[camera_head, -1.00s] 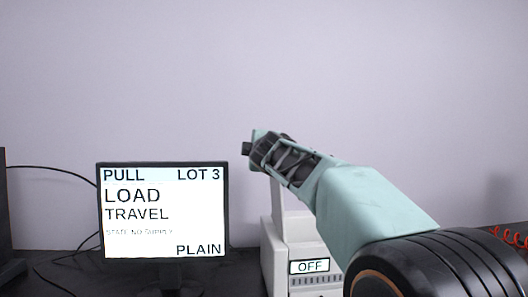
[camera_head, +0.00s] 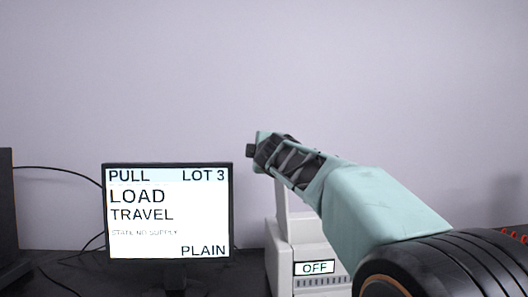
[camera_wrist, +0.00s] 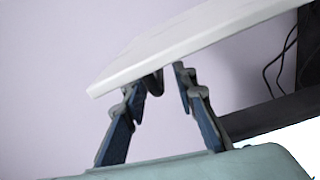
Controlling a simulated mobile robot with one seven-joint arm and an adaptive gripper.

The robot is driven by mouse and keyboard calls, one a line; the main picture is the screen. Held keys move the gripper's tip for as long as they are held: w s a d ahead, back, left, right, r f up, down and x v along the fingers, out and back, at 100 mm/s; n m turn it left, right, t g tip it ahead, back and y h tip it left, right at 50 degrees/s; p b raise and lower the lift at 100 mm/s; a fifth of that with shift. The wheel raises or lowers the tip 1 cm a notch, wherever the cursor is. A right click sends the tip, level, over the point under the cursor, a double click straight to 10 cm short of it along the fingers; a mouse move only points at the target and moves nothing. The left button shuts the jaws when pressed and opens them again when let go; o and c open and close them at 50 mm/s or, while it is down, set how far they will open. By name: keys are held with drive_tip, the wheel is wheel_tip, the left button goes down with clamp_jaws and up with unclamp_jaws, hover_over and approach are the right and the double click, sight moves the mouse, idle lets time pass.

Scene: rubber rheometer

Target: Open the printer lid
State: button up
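A pale box-shaped machine with a small "OFF" display, which looks like the printer (camera_head: 296,236), stands on the dark table, partly hidden behind my arm. A narrow pale part rises from it towards my gripper (camera_head: 256,150). In the wrist view a flat white panel (camera_wrist: 185,42), apparently the lid, slants across the top of the picture. My gripper (camera_wrist: 168,76) has its two blue-grey fingers apart, with their tips at the panel's lower edge. Whether they touch it I cannot tell. The far side of the panel is hidden.
A black monitor (camera_head: 168,212) showing "LOAD TRAVEL" stands left of the printer. A dark object (camera_head: 6,220) and loose cables are at the far left. The wall behind is bare.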

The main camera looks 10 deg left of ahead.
drive_tip(key=v, duration=1.1)
drive_tip(key=shift+s+r, duration=0.1)
drive_tip(key=shift+d, duration=0.15)
